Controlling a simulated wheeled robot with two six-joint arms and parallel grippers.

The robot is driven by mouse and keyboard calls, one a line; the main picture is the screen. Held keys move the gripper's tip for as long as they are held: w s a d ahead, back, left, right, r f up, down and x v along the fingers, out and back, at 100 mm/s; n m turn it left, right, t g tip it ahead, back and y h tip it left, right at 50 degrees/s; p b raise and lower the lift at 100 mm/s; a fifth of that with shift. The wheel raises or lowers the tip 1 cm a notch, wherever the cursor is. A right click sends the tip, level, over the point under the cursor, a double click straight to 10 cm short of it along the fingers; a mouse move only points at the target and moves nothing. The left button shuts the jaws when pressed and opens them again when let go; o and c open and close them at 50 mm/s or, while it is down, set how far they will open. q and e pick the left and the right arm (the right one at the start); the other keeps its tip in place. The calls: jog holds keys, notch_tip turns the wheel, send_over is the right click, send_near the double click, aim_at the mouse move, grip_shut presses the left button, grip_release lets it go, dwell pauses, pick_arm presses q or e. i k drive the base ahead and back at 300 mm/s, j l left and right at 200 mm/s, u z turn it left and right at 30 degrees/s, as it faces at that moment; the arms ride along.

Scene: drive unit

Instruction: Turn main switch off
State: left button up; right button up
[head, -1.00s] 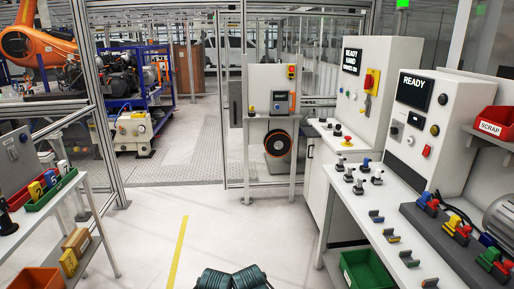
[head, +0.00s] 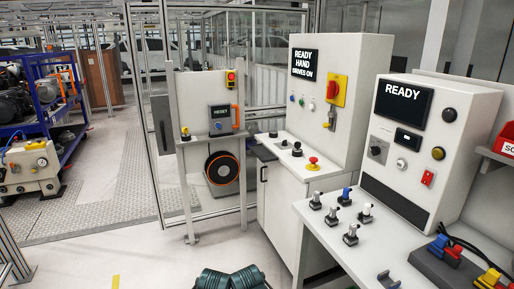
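The main switch (head: 334,89) is a red rotary handle on a yellow plate, on the front of the white control cabinet (head: 363,62) right of centre in the head view. Its handle looks roughly upright, but it is too small to tell its exact position. The cabinet's display (head: 304,67) reads READY, HAND, DRIVES ON. Small buttons sit left of the switch, and a small yellow-and-metal item (head: 328,119) hangs below it.
A white console (head: 293,159) with a red mushroom button (head: 313,163) stands below the cabinet. A second READY panel (head: 417,135) and a bench with several clamps (head: 351,236) stand at right. A guard gate (head: 209,140) is left of the cabinet. Pale floor is open at lower left.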

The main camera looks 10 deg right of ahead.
aim_at(333, 88)
jog(key=i+j+z, duration=0.2)
jog(key=i+z, duration=0.2)
jog(key=i+j+z, duration=0.55)
jog(key=j+z, duration=0.25)
jog(key=i+j+z, duration=0.25)
jog(key=j+z, duration=0.15)
